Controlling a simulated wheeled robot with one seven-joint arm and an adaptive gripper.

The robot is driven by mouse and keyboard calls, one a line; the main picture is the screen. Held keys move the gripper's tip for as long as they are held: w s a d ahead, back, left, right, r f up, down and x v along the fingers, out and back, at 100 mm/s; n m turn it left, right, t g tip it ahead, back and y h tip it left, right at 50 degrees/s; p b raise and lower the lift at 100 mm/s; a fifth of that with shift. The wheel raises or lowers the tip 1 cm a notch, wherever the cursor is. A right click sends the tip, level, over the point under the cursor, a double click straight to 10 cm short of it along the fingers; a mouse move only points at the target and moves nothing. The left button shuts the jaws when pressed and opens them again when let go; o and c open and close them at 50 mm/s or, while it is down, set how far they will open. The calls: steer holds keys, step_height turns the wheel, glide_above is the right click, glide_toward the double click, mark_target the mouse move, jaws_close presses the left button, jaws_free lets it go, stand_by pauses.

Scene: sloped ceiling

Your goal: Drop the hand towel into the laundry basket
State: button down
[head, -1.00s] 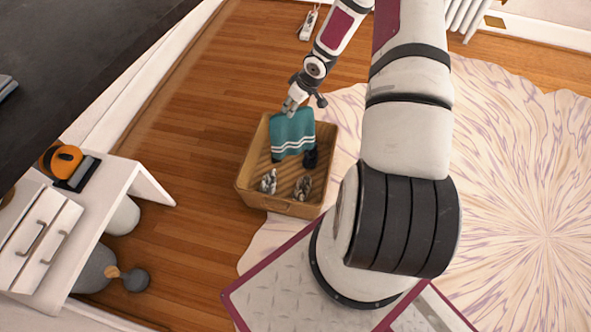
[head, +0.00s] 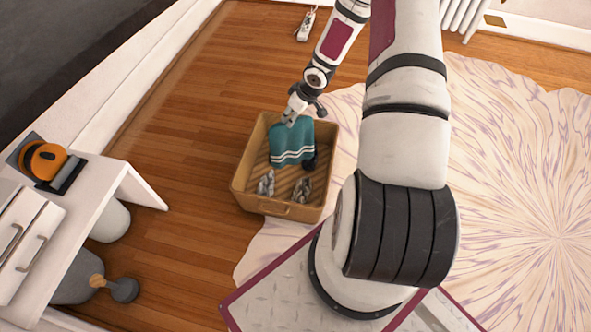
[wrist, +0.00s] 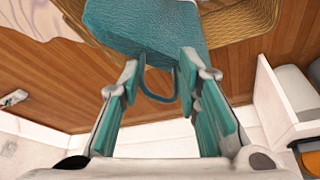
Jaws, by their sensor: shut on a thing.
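The hand towel (head: 291,146) is teal with pale stripes near its lower edge. It hangs from my gripper (head: 290,118) inside the outline of the laundry basket (head: 275,208), a tan woven box on the floor. My gripper is shut on the towel's upper part. In the wrist view my gripper (wrist: 162,75) has a finger on each side of a towel fold, and the towel (wrist: 148,28) spreads beyond the fingertips. The basket weave (wrist: 240,22) shows behind it. Whether the towel's lower edge touches the basket floor I cannot tell.
Two grey patterned bundles (head: 303,190) and a dark item (head: 309,162) lie in the basket. A white desk (head: 95,205) with an orange-and-black object (head: 45,160) stands at left. A pale patterned rug (head: 510,190) lies at right. Wood floor left of the basket is clear.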

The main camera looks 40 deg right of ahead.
steer(key=c, duration=1.1)
jaws_free()
steer(key=shift+f, duration=0.1)
steer(key=v, duration=1.2)
